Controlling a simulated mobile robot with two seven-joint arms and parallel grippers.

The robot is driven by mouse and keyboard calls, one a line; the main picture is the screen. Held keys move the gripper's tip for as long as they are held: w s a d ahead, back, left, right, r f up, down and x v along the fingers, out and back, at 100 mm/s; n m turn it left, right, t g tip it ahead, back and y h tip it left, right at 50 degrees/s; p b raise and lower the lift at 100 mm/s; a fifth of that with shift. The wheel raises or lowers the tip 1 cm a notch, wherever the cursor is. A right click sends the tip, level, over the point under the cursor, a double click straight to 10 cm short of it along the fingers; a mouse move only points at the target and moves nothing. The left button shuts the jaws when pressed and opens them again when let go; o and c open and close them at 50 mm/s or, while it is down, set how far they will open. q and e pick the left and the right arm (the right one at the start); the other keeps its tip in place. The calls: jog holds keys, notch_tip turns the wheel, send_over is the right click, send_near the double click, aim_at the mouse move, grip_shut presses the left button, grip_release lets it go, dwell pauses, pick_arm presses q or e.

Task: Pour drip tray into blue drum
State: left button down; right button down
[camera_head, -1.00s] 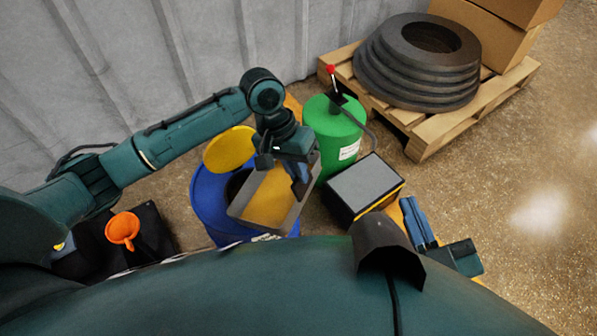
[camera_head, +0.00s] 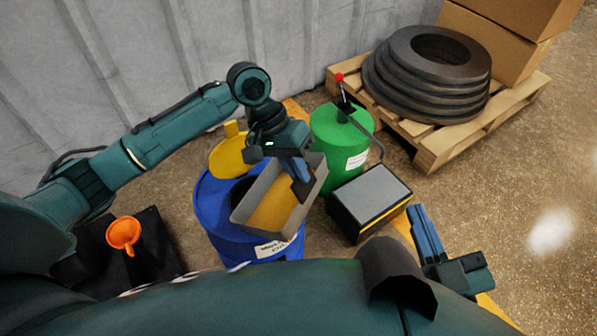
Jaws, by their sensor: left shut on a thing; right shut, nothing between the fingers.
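The drip tray (camera_head: 238,214) is a grey rectangular pan with yellow-brown contents. My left gripper (camera_head: 302,188) is shut on the drip tray at its right side and holds it over the blue drum (camera_head: 217,222). The tray looks tilted, though the exact angle is hard to judge. The blue drum stands upright with a dark opening, partly hidden by the tray, and a yellow lid (camera_head: 231,155) is raised at its back. I cannot see liquid falling. My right gripper (camera_head: 422,218) is shut and empty at the lower right, away from the drum.
A green drum (camera_head: 338,135) with a red-knobbed lever stands right of the blue drum. A grey-topped box (camera_head: 371,194) sits in front of it. An orange funnel (camera_head: 123,233) is at left. A pallet (camera_head: 442,146) with black rings and cartons stands behind right.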

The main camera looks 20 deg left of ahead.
pick_arm(q)
jog(key=shift+a+r, duration=0.15)
jog(key=shift+w+r, duration=0.1)
jog(key=shift+a+r+h, duration=0.25)
jog(key=shift+h, duration=0.15)
jog(key=shift+w+a+r+h+p, duration=0.1)
jog(key=shift+a+r+h+p, duration=0.3)
jog(key=shift+p, duration=0.2)
pick_arm(e)
jog(key=shift+d, duration=0.1)
pick_arm(q)
jog(key=shift+w+a+r+g+h+p, duration=0.15)
jog(key=shift+a+r+g+h+p, duration=0.2)
jog(key=shift+a+h, duration=0.35)
jog(key=shift+w+a+r+g+h+p, duration=0.15)
jog(key=shift+a+r+h+p, duration=0.3)
jog(key=shift+a, duration=0.3)
pick_arm(e)
jog(key=shift+d+g+h, duration=0.25)
jog(key=shift+g+h, duration=0.05)
jog(key=shift+h, duration=0.2)
pick_arm(q)
jog(key=shift+w+a+r+h, duration=0.2)
jog(key=shift+a+r+h, duration=0.05)
jog(key=shift+a+h, duration=0.5)
jog(key=shift+w+a+r+h, duration=0.2)
jog(key=shift+a+h, duration=0.3)
jog(key=shift+a, duration=0.35)
dwell(0.6)
